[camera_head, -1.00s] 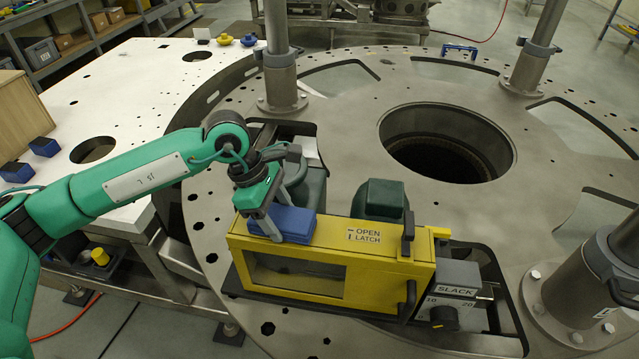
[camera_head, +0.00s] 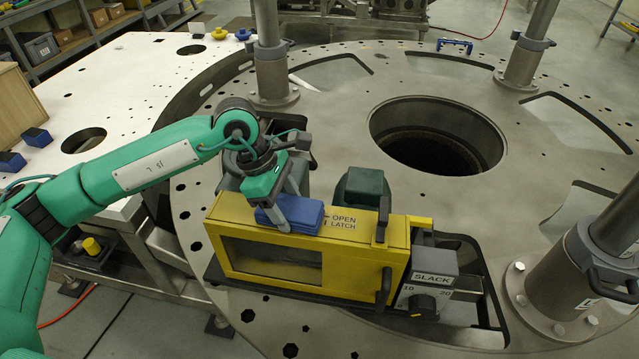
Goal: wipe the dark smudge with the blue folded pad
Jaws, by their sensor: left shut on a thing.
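My left gripper (camera_head: 270,203) is shut on the blue folded pad (camera_head: 301,216). The pad is at the top of the yellow box (camera_head: 232,208), left of the "OPEN LATCH" label. It looks to touch the top, though a small gap cannot be ruled out. I see no dark smudge; the pad and gripper cover part of the top. My right gripper is not in view.
The yellow box has a window, a dark handle (camera_head: 385,285) and a "SLACK" dial unit (camera_head: 428,285) at its right. A dark green rounded housing (camera_head: 361,190) stands behind it. Posts rise from the turret plate (camera_head: 330,110), which has a large round hole.

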